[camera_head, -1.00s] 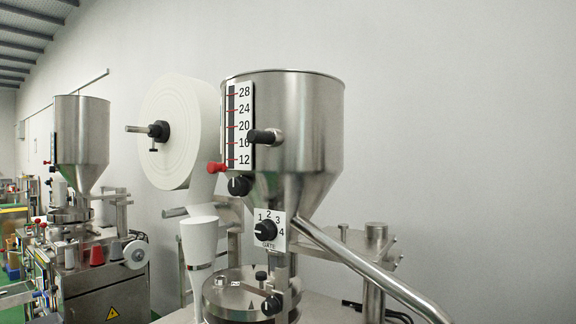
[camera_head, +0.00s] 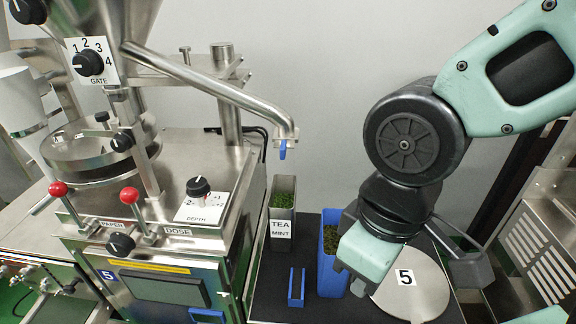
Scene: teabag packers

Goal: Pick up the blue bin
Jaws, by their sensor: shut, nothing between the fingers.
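The blue bin (camera_head: 330,276) is a tall, narrow open container with dark green leaves inside. It stands upright on a black mat in the camera_head view, right of a grey bin. A teal wrist part (camera_head: 367,250) of mine overlaps the bin's right side from this viewpoint. I cannot tell whether it touches the bin.
A grey bin (camera_head: 281,237) labelled TEA MINT stands left of the blue bin. A small blue channel-shaped piece (camera_head: 297,292) lies in front. A round metal plate (camera_head: 428,292) marked 5 lies at right. The packing machine (camera_head: 165,220) with knobs fills the left; its slanted tube (camera_head: 215,90) reaches above the bins.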

